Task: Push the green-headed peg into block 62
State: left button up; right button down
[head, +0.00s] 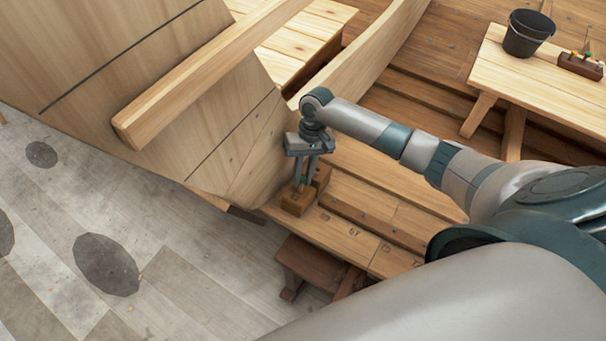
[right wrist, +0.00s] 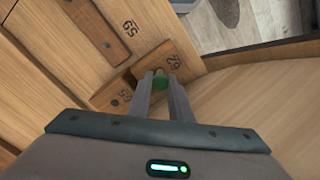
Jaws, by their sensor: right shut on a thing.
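My right gripper (head: 304,178) points down over small wooden blocks at the hull's edge. In the right wrist view its fingers (right wrist: 161,82) are shut on the green-headed peg (right wrist: 159,83). Only the green head shows between the fingertips; the shank is hidden. Block 62 (right wrist: 181,56) lies just beyond the fingertips, with its number readable. The peg head is close to its near end, but I cannot tell whether the peg is in a hole. In the head view the blocks (head: 297,202) sit under the fingers. My left gripper is not in view.
A second block (right wrist: 112,97) with a dark hole lies left of the fingers. Numbered planking (head: 353,232) runs to the right. The curved hull planks (head: 230,150) rise close on the left. A black bucket (head: 527,34) and peg rack (head: 580,66) stand on a bench.

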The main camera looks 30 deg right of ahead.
jog(key=shift+s+a+f, duration=0.1)
jog(key=shift+a+f, duration=0.05)
jog(key=shift+f, duration=0.4)
jog(key=c, duration=1.5)
grip_release()
jog(key=shift+c, duration=0.2)
jog(key=p+v, duration=0.7)
jog(key=v, duration=0.1)
jog(key=shift+p, duration=0.35)
